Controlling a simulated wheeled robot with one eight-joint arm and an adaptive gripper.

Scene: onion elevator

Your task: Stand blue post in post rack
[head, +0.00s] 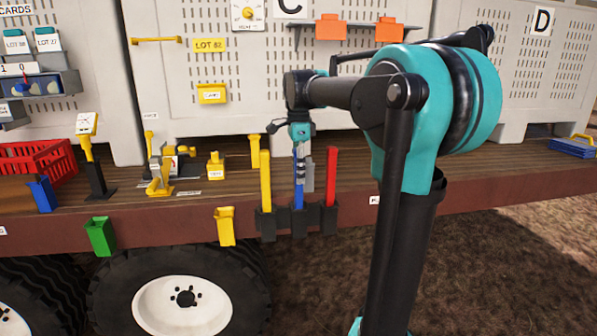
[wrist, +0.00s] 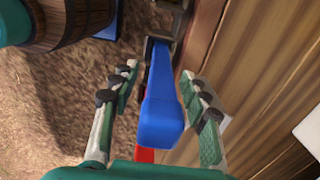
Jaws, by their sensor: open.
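The blue post (head: 298,195) stands upright in the middle holder of the dark post rack (head: 268,222), on the wagon bed's front edge. A yellow post (head: 265,180) stands in the left holder and a red post (head: 331,178) in the right. My gripper (head: 301,168) points down over the blue post's upper part. In the wrist view my gripper (wrist: 158,72) is open, with a finger on each side of the blue post (wrist: 162,108) and visible gaps between. The red post (wrist: 146,155) shows partly behind the blue one. The blue post's foot is hidden in the rack.
A yellow holder (head: 226,226) and a green holder (head: 101,236) hang on the edge to the left. A red crate (head: 40,160) and yellow fixtures (head: 160,172) stand on the bed. A blue tray (head: 572,148) lies far right. The bed right of the rack looks mostly clear.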

